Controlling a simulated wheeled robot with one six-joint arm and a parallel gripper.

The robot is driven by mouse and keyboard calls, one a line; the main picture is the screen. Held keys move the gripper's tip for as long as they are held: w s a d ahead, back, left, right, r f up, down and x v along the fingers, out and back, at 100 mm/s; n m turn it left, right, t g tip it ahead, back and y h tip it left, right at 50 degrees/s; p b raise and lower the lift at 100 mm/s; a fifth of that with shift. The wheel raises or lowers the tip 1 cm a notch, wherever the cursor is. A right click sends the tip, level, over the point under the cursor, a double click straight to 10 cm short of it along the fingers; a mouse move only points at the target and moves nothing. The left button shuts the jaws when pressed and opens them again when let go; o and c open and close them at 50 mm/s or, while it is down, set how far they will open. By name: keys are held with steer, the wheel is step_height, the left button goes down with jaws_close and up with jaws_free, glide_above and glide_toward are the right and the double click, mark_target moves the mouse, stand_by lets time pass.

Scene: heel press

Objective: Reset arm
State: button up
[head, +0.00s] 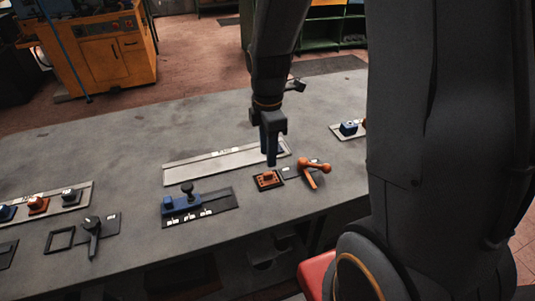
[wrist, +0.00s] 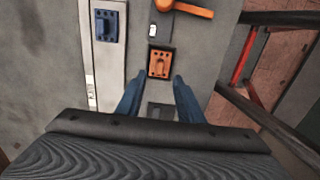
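My gripper (head: 271,162) points down over the grey bench in the head view. In the wrist view its two blue fingers (wrist: 156,82) stand apart with nothing held between them. An orange-red block (head: 268,179) sits in a dark frame just below the fingertips; it also shows just past them in the wrist view (wrist: 160,63). An orange lever (head: 314,170) is close to its right, and part of it shows at the top of the wrist view (wrist: 188,8). The exact height of the fingers above the bench is unclear.
A pale strip (head: 205,168) lies behind, with a blue block (wrist: 107,26) at its end. A blue slider with a black knob (head: 183,203), a black lever (head: 92,232) and an empty frame (head: 60,240) are to the left. The bench's far side is clear.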

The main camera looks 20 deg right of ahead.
stand_by(0.3)
steer(key=shift+s+r+m, duration=0.25)
steer(key=shift+s+m, duration=0.1)
steer(key=shift+m, duration=0.35)
steer(key=s+r+m+t, duration=0.1)
steer(key=s+r+m, duration=0.2)
steer(key=s+m, duration=0.5)
steer(key=m, duration=0.8)
steer(key=shift+s+a+r+m, duration=0.15)
steer(key=shift+s+r+m, duration=0.15)
steer(key=shift+s+r, duration=0.1)
steer(key=shift+o, duration=0.2)
